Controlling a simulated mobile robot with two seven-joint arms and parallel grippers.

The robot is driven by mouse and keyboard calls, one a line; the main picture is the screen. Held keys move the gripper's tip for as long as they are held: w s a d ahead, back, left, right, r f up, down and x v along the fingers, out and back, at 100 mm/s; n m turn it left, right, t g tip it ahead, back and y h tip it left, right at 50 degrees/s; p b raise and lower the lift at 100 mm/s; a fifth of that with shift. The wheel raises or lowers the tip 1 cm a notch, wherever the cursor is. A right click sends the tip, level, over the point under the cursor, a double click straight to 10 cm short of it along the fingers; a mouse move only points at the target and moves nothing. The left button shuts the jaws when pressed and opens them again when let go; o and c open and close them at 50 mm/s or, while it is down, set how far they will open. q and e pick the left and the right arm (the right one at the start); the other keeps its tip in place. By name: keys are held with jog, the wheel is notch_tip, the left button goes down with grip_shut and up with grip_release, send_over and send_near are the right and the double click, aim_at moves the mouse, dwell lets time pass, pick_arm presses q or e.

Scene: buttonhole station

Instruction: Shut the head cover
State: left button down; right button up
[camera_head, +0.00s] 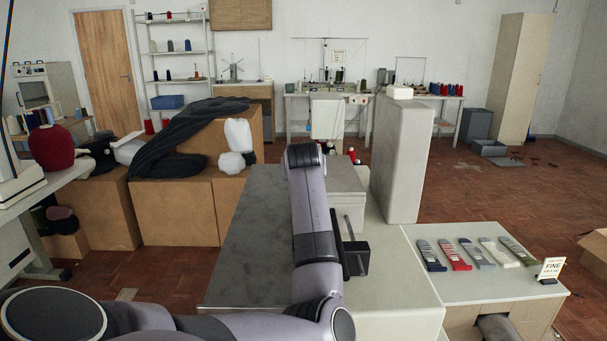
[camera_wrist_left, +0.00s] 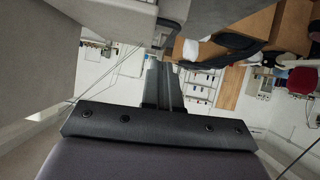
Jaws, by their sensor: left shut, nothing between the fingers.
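A buttonhole machine stands in front of me in the head view. Its tall, pale grey upright body (camera_head: 402,160) has a small cream block on top. A lower light grey box-shaped part (camera_head: 345,180) sits left of it, partly behind my left forearm. I cannot tell for sure which part is the head cover or how far open it is. My left gripper shows in the left wrist view (camera_wrist_left: 164,75), with dark fingers shut and empty, near a pale grey edge (camera_wrist_left: 115,14). In the head view my left forearm hides it. Contact with the machine cannot be told. My right gripper is not in view.
A dark grey tabletop (camera_head: 247,250) lies left of the machine. A black bracket-like part (camera_head: 356,257) sits right of my forearm. Several folded striped pieces (camera_head: 459,257) and a "FINE" sign (camera_head: 550,268) lie on the right table. Cardboard boxes (camera_head: 175,215) with dark cloth stand at left.

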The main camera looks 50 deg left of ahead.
pick_arm(q)
jog(key=b+v, duration=0.1)
jog(key=v, duration=0.7)
jog(key=shift+d+f, duration=0.1)
jog(key=shift+d, duration=0.05)
